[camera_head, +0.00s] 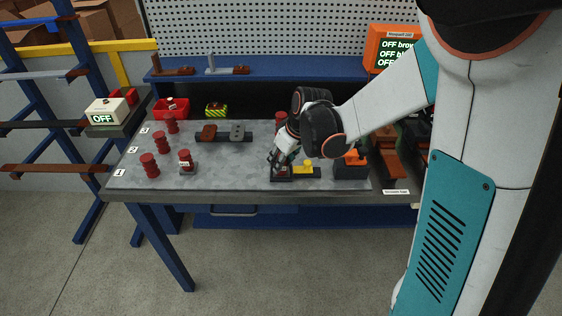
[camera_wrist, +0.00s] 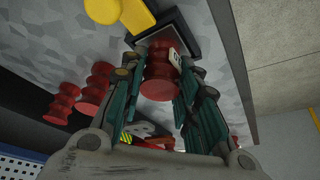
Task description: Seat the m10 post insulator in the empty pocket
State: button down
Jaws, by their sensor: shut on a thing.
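My gripper (camera_head: 282,164) reaches down over the bench at a dark fixture (camera_head: 292,178) with a yellow part (camera_head: 303,167) beside it. In the wrist view, both fingers of my gripper (camera_wrist: 160,88) are shut on a red ribbed post insulator (camera_wrist: 160,72) with a small white label. Its far end overlaps the dark-rimmed fixture (camera_wrist: 196,46); I cannot tell whether it is inside the pocket or just above it. The yellow part also shows in the wrist view (camera_wrist: 120,12). In the head view, the fingers mostly hide the held insulator.
Several red insulators (camera_head: 150,166) stand at the bench's left, beside numbered marks. Another labelled insulator (camera_head: 186,160) stands on a grey base. A brown-and-grey part (camera_head: 224,133) lies mid-bench. An orange-topped dark block (camera_head: 351,165) stands close right of the fixture. The front-centre bench is clear.

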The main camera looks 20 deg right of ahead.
jog(key=shift+f, duration=0.15)
jog(key=c, duration=1.2)
grip_release()
jog(key=shift+r, duration=0.2)
